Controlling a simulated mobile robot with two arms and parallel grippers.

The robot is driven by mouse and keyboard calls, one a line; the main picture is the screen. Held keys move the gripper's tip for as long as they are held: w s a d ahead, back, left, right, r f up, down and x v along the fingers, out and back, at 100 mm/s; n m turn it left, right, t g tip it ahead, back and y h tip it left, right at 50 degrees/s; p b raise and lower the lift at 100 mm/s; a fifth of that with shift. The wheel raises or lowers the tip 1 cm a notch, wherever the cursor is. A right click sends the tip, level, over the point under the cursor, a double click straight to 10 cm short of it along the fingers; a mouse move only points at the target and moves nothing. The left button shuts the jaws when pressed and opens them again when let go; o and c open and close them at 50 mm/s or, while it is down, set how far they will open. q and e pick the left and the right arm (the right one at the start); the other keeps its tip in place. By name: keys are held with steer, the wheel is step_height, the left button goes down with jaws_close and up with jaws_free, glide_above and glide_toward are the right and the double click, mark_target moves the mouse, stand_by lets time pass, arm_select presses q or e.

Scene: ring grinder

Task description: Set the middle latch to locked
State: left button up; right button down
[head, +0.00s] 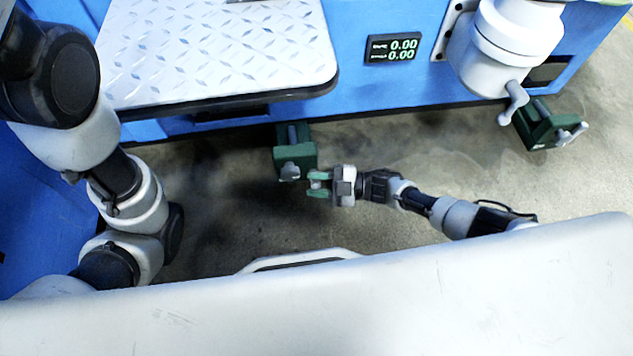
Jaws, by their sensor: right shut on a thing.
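The middle latch (294,155) is a dark green block with a grey handle (290,172), mounted low on the front of the blue machine. My right gripper (316,184) reaches in from the right, just beside and below the latch's front end. Its green-tipped fingers are shut on the latch's handle; the exact contact is small and partly hidden by the fingers. My left arm runs along the left side and leaves the frame at the top left, so its gripper does not show.
Another green latch (543,128) with a grey handle sits at the right. Above the middle latch are a metal tread plate (220,50) and a display (392,49) reading 0.00. A grey cylindrical part (510,45) stands at the upper right. Concrete floor (420,150) is clear between the latches.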

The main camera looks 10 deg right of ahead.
mark_target(316, 171)
steer(key=r+m+p, duration=0.1)
steer(key=w+m+p, duration=0.1)
steer(key=m, duration=0.1)
steer(key=shift+r+h, duration=0.35)
steer(key=shift+h, duration=0.05)
steer(key=shift+w+d+r+m+g+p, duration=0.1)
steer(key=shift+w+r+m+g+p, duration=0.2)
steer(key=shift+m, duration=0.45)
steer(key=shift+w+r+m+g+p, duration=0.1)
steer(key=shift+w+m+p, duration=0.3)
steer(key=shift+m, duration=0.35)
steer(key=c, duration=1)
jaws_free()
steer(key=shift+f, duration=0.1)
steer(key=shift+o, duration=0.9)
steer(key=shift+w, duration=0.1)
steer(key=shift+r, duration=0.2)
steer(key=shift+r, duration=0.1)
